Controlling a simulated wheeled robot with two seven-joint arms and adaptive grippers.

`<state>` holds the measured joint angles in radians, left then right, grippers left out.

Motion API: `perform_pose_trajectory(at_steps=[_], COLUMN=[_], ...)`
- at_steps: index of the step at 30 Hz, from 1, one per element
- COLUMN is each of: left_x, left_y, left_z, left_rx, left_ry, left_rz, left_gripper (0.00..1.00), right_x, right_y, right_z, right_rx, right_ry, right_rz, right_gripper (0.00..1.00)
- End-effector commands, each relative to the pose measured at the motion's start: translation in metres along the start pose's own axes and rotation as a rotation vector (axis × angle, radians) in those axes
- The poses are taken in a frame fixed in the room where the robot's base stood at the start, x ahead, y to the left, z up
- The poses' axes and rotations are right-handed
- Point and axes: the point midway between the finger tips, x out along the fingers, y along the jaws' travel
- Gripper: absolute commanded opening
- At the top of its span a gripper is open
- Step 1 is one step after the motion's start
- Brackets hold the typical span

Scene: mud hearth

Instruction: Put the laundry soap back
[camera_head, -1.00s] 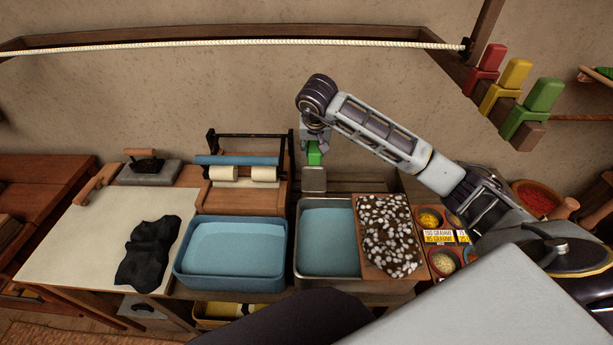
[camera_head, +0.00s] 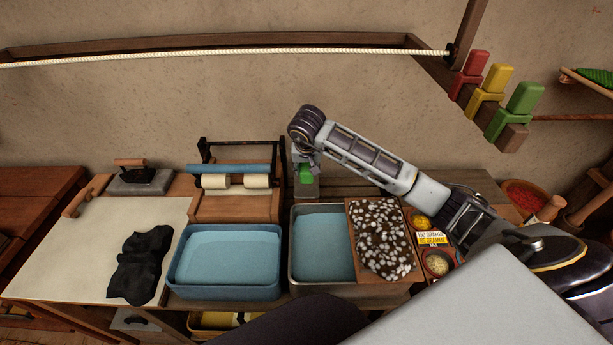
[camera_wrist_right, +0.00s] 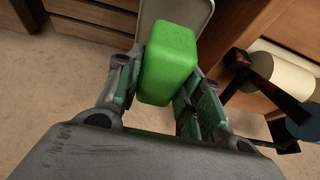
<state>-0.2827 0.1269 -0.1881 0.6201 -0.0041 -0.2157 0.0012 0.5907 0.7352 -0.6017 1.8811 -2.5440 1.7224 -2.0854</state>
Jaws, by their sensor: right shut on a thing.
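A bright green block of laundry soap (camera_head: 306,174) is between the fingers of my right gripper (camera_head: 304,166), which is shut on it. The green soap (camera_wrist_right: 168,62) fills the middle of the right wrist view, with a finger of the right gripper (camera_wrist_right: 155,90) on each side. A pale grey dish (camera_head: 308,190) shows just below the soap in the head view, behind the metal basin. The dish (camera_wrist_right: 180,10) also shows beyond the soap in the wrist view. I cannot tell whether soap and dish touch. My left gripper is not in view.
A wringer with rollers (camera_head: 236,181) stands close left of the gripper. In front are a blue tub (camera_head: 225,291) and a metal basin (camera_head: 294,270) of water. Slatted wood (camera_head: 345,185) right of the dish is bare.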

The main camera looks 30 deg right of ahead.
Motion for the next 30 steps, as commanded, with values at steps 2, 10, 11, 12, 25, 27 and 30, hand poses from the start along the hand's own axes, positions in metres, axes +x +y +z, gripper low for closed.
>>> perform_pose_trajectory(at_steps=[2, 10, 11, 12, 25, 27, 30], left_x=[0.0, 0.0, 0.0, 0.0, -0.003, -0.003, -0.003], left_y=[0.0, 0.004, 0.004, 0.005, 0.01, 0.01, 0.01], left_z=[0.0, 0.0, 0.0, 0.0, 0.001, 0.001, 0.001], left_rx=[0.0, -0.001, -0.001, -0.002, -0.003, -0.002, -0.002], left_ry=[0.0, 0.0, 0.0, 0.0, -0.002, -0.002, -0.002], left_rz=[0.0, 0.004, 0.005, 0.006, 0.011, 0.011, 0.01], left_gripper=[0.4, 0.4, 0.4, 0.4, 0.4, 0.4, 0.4], right_x=[0.002, 0.003, 0.003, 0.003, 0.032, 0.037, 0.041], right_y=[0.0, 0.0, 0.0, 0.0, 0.0, 0.0, 0.0], right_z=[0.001, 0.001, 0.001, 0.001, 0.014, 0.016, 0.017], right_rx=[0.0, 0.0, 0.0, 0.0, 0.0, 0.0, 0.0], right_ry=[0.0, 0.001, 0.001, 0.0, -0.003, -0.001, 0.0], right_rz=[0.0, 0.0, 0.0, 0.0, 0.0, 0.0, 0.0], right_gripper=[0.11, 0.11, 0.11, 0.11, 0.11, 0.11, 0.11])
